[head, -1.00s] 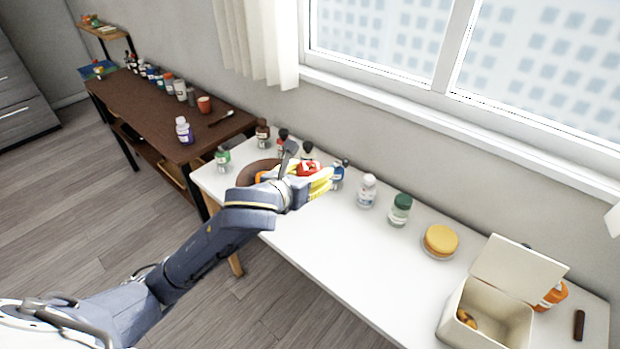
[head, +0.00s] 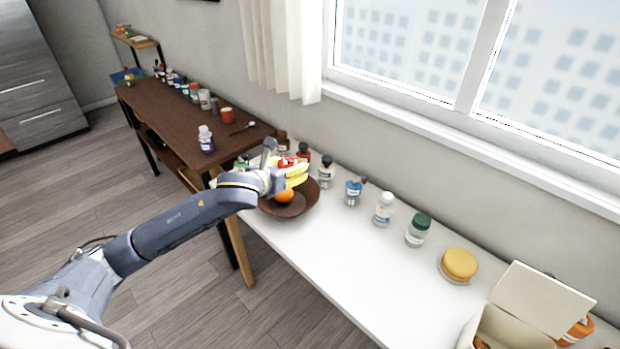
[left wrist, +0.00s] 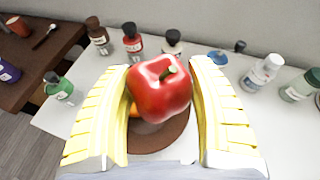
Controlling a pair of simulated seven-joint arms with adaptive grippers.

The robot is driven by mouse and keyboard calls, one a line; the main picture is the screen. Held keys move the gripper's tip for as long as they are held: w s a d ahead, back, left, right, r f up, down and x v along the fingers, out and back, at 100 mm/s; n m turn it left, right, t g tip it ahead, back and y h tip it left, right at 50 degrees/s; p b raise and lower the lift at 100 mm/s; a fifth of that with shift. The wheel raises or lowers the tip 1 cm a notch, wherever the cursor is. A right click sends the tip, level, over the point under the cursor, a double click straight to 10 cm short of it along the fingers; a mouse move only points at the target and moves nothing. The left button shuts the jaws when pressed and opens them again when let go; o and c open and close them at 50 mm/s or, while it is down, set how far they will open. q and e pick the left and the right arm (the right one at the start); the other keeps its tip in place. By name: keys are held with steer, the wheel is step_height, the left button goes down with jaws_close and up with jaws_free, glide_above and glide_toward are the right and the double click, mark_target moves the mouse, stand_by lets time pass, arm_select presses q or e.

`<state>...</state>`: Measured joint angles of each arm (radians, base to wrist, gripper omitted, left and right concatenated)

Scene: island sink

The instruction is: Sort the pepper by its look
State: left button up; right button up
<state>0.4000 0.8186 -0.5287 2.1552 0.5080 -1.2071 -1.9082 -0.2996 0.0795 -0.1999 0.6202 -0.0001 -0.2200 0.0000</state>
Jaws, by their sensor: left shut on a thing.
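A glossy red pepper with a green stem (left wrist: 162,84) is between the yellow ribbed fingers of my left gripper (left wrist: 163,95), which is shut on it. In the head view the left gripper (head: 288,172) is over the far left part of the white table, and only a bit of the red pepper shows. Below it stands a brown bowl (head: 304,205) with an orange fruit (head: 284,195) in it. An open cream box (head: 510,335) with its lid raised is at the right front, partly cut off by the frame. My right gripper is not in view.
Bottles stand along the wall, among them a blue one (head: 354,190), a white one (head: 384,207) and a green-capped jar (head: 418,230). A yellow-lidded round jar (head: 458,265) is nearer the box. A dark wooden table (head: 180,115) adjoins at left. The white table's front middle is clear.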

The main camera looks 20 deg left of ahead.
arm_select(q)
steer(key=w+a+f, duration=0.2)
steer(key=w+a, duration=0.3)
steer(key=a, duration=0.2)
steer(key=shift+m+h, duration=0.5)
steer(key=shift+h, duration=0.1)
steer(key=shift+w+d+f, duration=0.1)
steer(key=shift+d+f, duration=0.15)
steer(key=shift+f, duration=0.6)
steer(key=shift+s+d+f, duration=0.1)
steer(key=shift+d+f, duration=0.1)
steer(key=shift+f, duration=0.7)
steer(key=shift+w+d+f, duration=0.1)
steer(key=shift+d+f, duration=0.15)
steer(key=shift+f, duration=0.6)
steer(key=o, duration=1.4)
steer(key=shift+c, duration=0.2)
steer(key=v, duration=1.2)
steer(key=shift+r, duration=0.15)
